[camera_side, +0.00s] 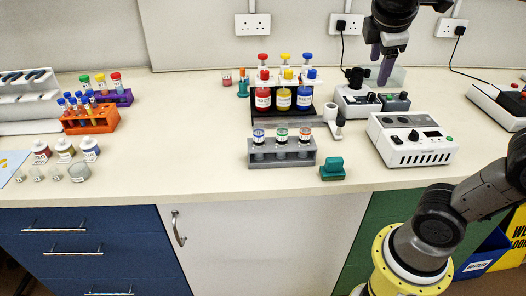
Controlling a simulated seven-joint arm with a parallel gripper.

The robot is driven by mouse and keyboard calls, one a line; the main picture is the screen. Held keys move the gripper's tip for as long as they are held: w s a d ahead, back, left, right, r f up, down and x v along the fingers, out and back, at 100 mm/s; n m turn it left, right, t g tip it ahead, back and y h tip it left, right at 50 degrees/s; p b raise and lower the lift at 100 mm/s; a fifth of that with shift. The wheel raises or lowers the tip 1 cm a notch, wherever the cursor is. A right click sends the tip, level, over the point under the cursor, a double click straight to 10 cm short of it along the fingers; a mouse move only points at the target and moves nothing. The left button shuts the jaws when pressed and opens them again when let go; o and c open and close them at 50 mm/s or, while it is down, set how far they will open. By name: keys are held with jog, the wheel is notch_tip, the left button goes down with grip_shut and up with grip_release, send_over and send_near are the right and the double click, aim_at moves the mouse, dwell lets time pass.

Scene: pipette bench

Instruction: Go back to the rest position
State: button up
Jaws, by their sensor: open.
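My gripper (380,68) hangs at the upper right of the side view, above the back of the bench, with its fingers pointing down. Its two dark purple fingers are apart, and I see nothing between them. It is over the area just behind a white device with dark knobs (372,101). Whether the fingertips touch anything there cannot be told.
A rack of red, yellow and blue bottles (283,98) stands mid-bench, with a grey vial rack (282,150) in front. A white box device (412,139) stands at right. An orange tube rack (90,121) is at left. The bench between left and middle is clear.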

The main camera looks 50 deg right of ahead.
jog(key=s+a+f+m+t+y, duration=0.3)
jog(key=s+a+f+m+y, duration=0.2)
jog(key=a+f+m, duration=0.3)
notch_tip(320, 180, down, 4)
jog(key=shift+s+a+f+y, duration=0.15)
jog(key=shift+a+y, duration=0.45)
jog(key=shift+a, duration=0.65)
